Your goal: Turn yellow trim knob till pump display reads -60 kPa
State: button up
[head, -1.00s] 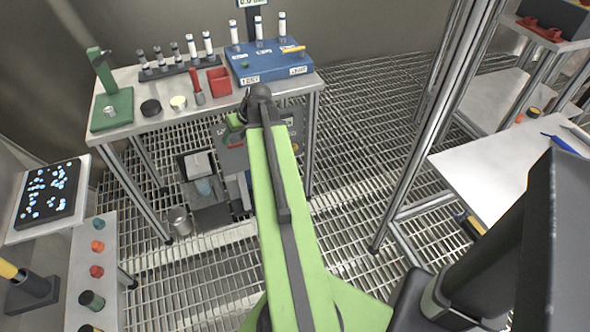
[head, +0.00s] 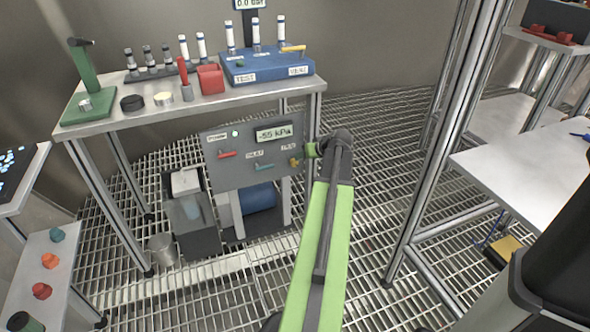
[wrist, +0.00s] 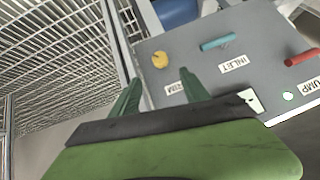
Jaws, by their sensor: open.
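The grey pump panel (head: 228,177) stands under the bench in the head view, and its display (head: 273,133) reads -55 kPa. The yellow trim knob (head: 294,162) is at the panel's right side. In the wrist view the yellow trim knob (wrist: 160,60) lies beyond the fingertips, above the TRIM label (wrist: 174,88). My gripper (wrist: 157,80) is open and empty, with its green fingers pointing toward the panel and apart from the knob. In the head view the gripper end (head: 318,148) is just right of the panel, its fingers mostly hidden.
A teal inlet handle (wrist: 217,43) and a red pump handle (wrist: 302,57) are on the same panel. The bench (head: 150,112) above carries vials, a red cup and a blue test block (head: 266,70). A metal post (head: 440,150) stands to the right; the grating floor between is open.

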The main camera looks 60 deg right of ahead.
aim_at(294, 162)
jog(key=b+x, duration=0.6)
jog(key=x, duration=0.5)
jog(key=shift+w+d+f+b, duration=0.1)
jog(key=shift+w+f+b, duration=0.15)
jog(key=shift+b, duration=0.1)
grip_shut()
